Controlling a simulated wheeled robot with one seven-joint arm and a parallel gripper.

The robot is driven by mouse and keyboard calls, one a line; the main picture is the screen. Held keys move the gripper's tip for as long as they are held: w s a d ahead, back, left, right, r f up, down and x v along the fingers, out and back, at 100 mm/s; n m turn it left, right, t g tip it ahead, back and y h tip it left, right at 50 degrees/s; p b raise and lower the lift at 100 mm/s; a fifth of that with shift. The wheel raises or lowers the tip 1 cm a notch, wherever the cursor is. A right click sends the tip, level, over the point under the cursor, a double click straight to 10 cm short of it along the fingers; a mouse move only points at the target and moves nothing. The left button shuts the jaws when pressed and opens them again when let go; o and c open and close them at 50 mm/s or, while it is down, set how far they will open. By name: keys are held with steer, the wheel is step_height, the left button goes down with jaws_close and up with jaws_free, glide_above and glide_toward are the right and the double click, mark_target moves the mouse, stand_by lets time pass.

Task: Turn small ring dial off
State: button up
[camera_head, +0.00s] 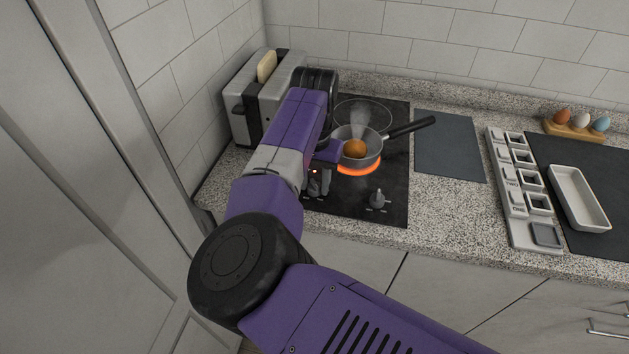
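The black cooktop (340,206) has two grey dials near its front edge. The right dial (377,199) shows clearly, with white marks around its base. The left dial (315,187) is partly covered by the end of my arm, and a small red light glows beside it. An orange-glowing ring (359,169) shows under a small pan (374,154) with an orange-brown round item (354,148) in it. My gripper (322,172) is just above or at the left dial; its fingers are mostly hidden, and contact cannot be told.
The pan's black handle (411,127) points right. An unlit ring (362,113) lies behind it. A toaster with bread (247,105) stands at the left wall. A dark board (449,146), a labelled rack (513,194) and a white dish (580,198) lie to the right.

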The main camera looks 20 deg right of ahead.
jaws_close()
steer(key=shift+r+p, duration=0.1)
steer(key=shift+p, duration=0.3)
